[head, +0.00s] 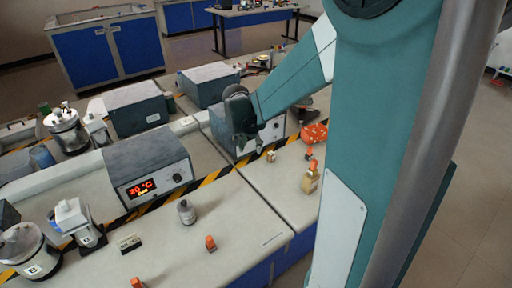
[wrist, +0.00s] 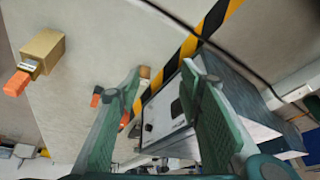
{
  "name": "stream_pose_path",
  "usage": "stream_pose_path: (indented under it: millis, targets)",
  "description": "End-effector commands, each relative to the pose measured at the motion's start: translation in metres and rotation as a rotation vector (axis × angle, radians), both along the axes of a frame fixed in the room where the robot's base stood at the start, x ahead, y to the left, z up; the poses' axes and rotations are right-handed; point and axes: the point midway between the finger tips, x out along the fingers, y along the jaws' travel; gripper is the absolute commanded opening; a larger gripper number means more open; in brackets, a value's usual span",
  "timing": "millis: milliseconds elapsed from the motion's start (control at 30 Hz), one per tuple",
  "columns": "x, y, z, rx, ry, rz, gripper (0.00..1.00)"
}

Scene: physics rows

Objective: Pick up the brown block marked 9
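A small tan-brown block (head: 271,156) sits on the bench beside the yellow-and-black tape in the head view. No number is readable on it, so I cannot confirm the 9. In the wrist view a brown block (wrist: 145,72) shows at the tip of the left finger, which partly hides it. My gripper (head: 250,148) hangs above the bench, up and to the left of the block in the head view. Its fingers (wrist: 165,72) are spread apart with nothing held between them.
A small orange item (head: 308,154) and a red bowl (head: 314,133) are close by. A grey instrument box (head: 150,168) stands at left.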

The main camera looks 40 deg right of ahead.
Motion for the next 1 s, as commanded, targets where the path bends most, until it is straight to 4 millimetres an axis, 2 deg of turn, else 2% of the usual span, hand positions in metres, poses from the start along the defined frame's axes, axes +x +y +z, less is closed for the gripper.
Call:
stream_pose_path:
  millis: [300,600,800,1000]
  targets:
    - [0.02,-0.049,-0.028,-0.001,0.013,-0.162,0.37]
    - [0.029,-0.091,-0.06,-0.006,0.025,-0.305,0.37]
    - [0.032,-0.107,-0.073,-0.01,0.028,-0.362,0.37]
    - [0.031,-0.111,-0.078,-0.011,0.028,-0.377,0.37]
